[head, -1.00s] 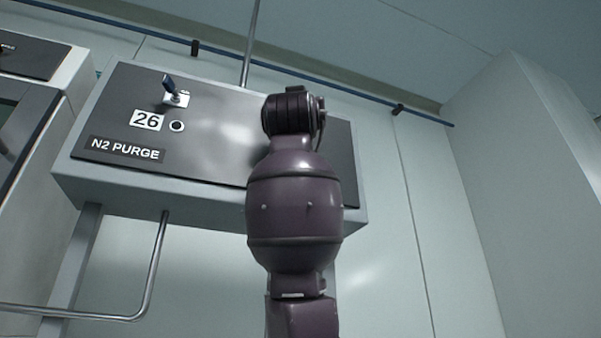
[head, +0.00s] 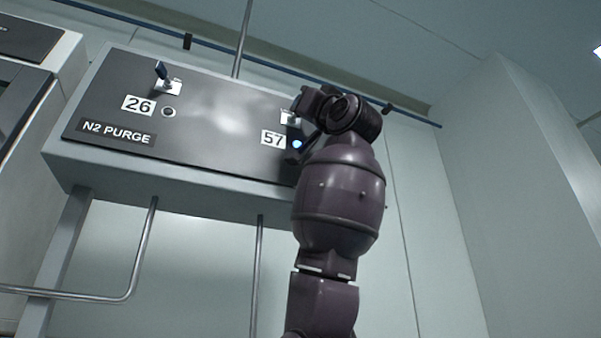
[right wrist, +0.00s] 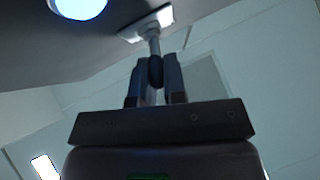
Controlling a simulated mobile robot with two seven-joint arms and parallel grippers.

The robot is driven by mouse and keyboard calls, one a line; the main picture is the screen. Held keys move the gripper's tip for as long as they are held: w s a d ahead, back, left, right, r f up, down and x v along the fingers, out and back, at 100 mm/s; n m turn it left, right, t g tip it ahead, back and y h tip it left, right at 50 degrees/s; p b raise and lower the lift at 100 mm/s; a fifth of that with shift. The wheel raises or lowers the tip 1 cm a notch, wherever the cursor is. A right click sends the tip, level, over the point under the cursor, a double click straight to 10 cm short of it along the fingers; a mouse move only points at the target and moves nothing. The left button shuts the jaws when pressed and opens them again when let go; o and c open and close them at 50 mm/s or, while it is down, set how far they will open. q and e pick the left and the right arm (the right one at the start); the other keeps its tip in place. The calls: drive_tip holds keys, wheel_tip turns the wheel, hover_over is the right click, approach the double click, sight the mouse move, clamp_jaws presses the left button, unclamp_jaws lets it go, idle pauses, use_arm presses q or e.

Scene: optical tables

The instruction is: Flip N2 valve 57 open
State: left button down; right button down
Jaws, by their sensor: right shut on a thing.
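Valve 57 (head: 290,118) is on the right part of the dark N2 PURGE panel (head: 205,130), above the label 57 (head: 272,138). In the head view my right arm covers most of it, so its lever's tilt is hard to tell. The round indicator (head: 297,144) beside the label glows blue-white; it also shows in the right wrist view (right wrist: 78,5). My right gripper (right wrist: 155,84) is shut on the valve's lever (right wrist: 154,46), which runs from a pale mounting plate down between the two fingers. My left gripper is not in view.
Valve 26 (head: 166,80) has a blue lever pointing up, with an unlit indicator (head: 168,112) beside its label. Bare wall (head: 440,210) lies right of the panel box. A bent metal rail (head: 140,250) runs below it.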

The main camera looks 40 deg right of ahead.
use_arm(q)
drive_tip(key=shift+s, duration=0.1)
use_arm(e)
drive_tip(key=y, duration=0.2)
drive_tip(key=n+y, duration=0.1)
drive_tip(key=n+g+y, duration=0.1)
drive_tip(key=y, duration=0.1)
drive_tip(key=shift+w+d+y, duration=0.1)
drive_tip(key=shift+d+y, duration=0.2)
drive_tip(key=shift+d, duration=0.1)
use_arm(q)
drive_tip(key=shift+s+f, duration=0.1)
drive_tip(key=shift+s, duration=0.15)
use_arm(e)
drive_tip(key=shift+n, duration=0.3)
drive_tip(key=c, duration=1.2)
unclamp_jaws()
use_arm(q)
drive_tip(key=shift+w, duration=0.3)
